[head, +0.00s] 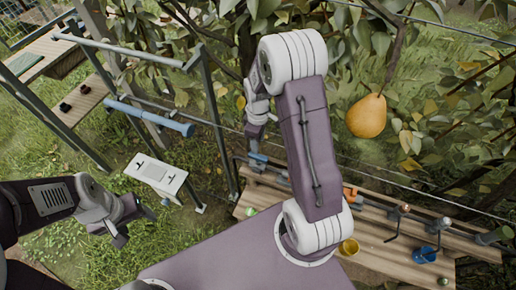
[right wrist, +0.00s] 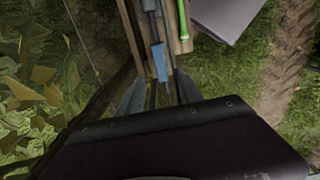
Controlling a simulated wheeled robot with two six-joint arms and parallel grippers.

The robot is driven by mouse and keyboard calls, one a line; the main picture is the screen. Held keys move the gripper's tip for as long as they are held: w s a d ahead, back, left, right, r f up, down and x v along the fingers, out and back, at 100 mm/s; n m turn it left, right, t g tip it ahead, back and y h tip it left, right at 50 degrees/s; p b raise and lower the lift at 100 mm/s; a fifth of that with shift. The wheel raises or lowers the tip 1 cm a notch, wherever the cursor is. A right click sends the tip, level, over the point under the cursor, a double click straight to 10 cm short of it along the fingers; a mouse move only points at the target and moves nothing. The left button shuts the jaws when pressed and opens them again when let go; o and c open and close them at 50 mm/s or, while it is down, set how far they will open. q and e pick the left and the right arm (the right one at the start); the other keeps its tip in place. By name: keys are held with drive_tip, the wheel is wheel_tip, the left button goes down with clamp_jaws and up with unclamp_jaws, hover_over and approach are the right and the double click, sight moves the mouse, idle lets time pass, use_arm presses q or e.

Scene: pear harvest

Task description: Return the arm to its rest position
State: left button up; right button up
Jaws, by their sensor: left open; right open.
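My right arm rises in the middle of the head view and bends back, with its gripper (head: 256,150) pointing down near the left end of a wooden bench. In the right wrist view, the gripper's two fingers (right wrist: 158,98) are spread, with nothing held between them. A blue-handled tool shows past the fingertips. My left gripper (head: 136,224) is open and empty at the lower left, above the grass. A yellow-orange pear (head: 366,116) hangs from a branch to the right of my right arm.
The slatted wooden bench (head: 375,225) holds several tools, a blue cup (head: 425,254) and a yellow cup (head: 349,247). A metal frame with a blue roller (head: 150,117) stands left. Leaves and wires are close on the right.

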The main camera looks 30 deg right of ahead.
drive_tip(key=shift+r, duration=0.4)
drive_tip(key=s+a+r+t, duration=0.1)
drive_tip(key=s+a+r, duration=0.1)
drive_tip(key=a+r, duration=0.3)
drive_tip(key=s+a+r+m, duration=0.1)
drive_tip(key=s+m, duration=0.7)
drive_tip(key=s, duration=0.2)
drive_tip(key=shift+a+m, duration=0.3)
drive_tip(key=shift+a, duration=0.05)
drive_tip(key=shift+s, duration=0.25)
